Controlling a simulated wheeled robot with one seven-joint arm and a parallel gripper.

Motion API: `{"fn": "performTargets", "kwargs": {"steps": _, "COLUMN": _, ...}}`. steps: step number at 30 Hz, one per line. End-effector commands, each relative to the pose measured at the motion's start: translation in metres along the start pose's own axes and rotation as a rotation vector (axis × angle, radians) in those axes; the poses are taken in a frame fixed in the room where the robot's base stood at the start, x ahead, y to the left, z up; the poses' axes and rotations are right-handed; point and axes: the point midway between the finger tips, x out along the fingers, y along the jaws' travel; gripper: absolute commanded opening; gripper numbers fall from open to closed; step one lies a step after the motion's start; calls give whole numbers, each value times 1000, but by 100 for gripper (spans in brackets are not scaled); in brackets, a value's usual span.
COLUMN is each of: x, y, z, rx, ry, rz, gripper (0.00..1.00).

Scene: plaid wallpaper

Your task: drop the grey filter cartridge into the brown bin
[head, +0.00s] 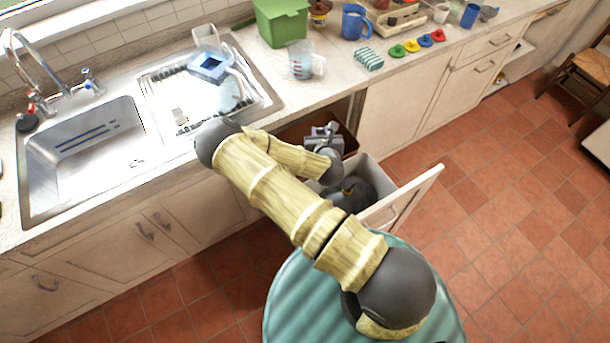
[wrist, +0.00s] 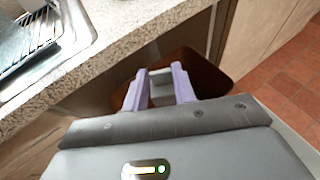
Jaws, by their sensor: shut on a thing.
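The brown bin (head: 349,141) stands in the pulled-out drawer under the counter, and it also shows in the wrist view (wrist: 209,78). My gripper (head: 329,128) is over the bin and hides part of it in the head view. In the wrist view my gripper (wrist: 160,73) is shut on the grey filter cartridge (wrist: 161,88), a small pale grey piece between the two lilac fingers. The cartridge appears above the bin's opening; its exact height above the rim is hard to tell. In the head view I cannot separate it from my gripper.
The open drawer (head: 377,168) also holds a dark rounded thing (head: 352,190) in front of the bin. The counter edge (wrist: 145,38) runs close to my gripper. A measuring cup (head: 301,62), a green tub (head: 281,22) and a striped block (head: 369,59) stand on the counter.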

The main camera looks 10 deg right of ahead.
Motion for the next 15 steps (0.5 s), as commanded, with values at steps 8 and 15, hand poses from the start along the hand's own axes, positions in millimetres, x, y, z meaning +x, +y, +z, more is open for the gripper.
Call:
{"fn": "performTargets", "kwargs": {"steps": 8, "x": 61, "y": 4, "z": -10, "rx": 10, "ry": -3, "rz": -35, "gripper": 4}}
{"fn": "performTargets", "kwargs": {"steps": 15, "x": 84, "y": 6, "z": -3, "rx": 5, "ry": -1, "rz": -53, "gripper": 4}}
